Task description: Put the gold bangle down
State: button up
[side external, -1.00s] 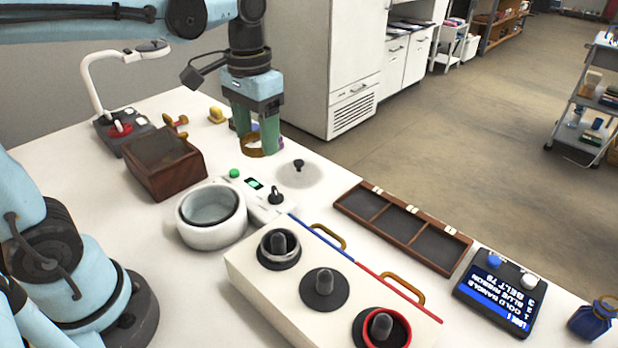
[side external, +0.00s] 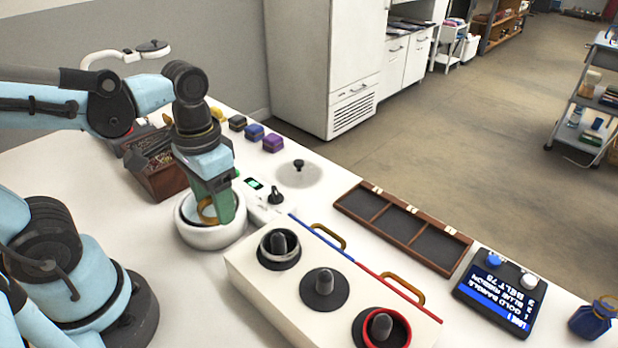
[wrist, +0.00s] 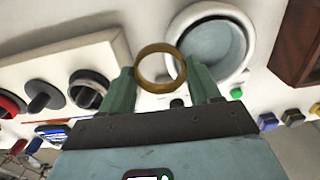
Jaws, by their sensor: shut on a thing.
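The gold bangle (side external: 207,210) is a thin brownish-gold ring held upright between the fingers of my gripper (side external: 218,207). In the side external view my gripper points down at the white round basin (side external: 200,236) and hides part of it. In the wrist view the bangle (wrist: 160,68) shows as a full ring between the two green fingers of my gripper (wrist: 162,80), with the basin (wrist: 245,28) beyond it to the right. I cannot tell the exact height of the bangle over the basin.
A white block with three pegs (side external: 262,303) stands in front. A wooden box (side external: 160,182) is behind the basin. A three-part tray (side external: 400,233), a dark display (side external: 500,298) and a blue pouch (side external: 594,318) are to the right. Small coloured boxes (side external: 255,132) are at the back.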

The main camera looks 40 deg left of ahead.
jog(key=a+f, duration=0.1)
jog(key=a, duration=0.1)
jog(key=w+a+f, duration=0.1)
jog(key=a+f, duration=0.1)
jog(key=a, duration=0.1)
jog(key=w+a+f, duration=0.1)
jog(key=a, duration=0.1)
jog(key=shift+a+f, duration=0.25)
jog(key=shift+f, duration=2.1)
jog(key=shift+f, duration=0.1)
jog(key=o, duration=0.8)
jog(key=shift+c, duration=0.2)
jog(key=shift+r, duration=6)
jog(key=w+d+t, duration=0.4)
jog(key=d+t, duration=0.2)
jog(key=t, duration=0.1)
jog(key=shift+w+d, duration=0.25)
jog(key=shift+w, duration=0.1)
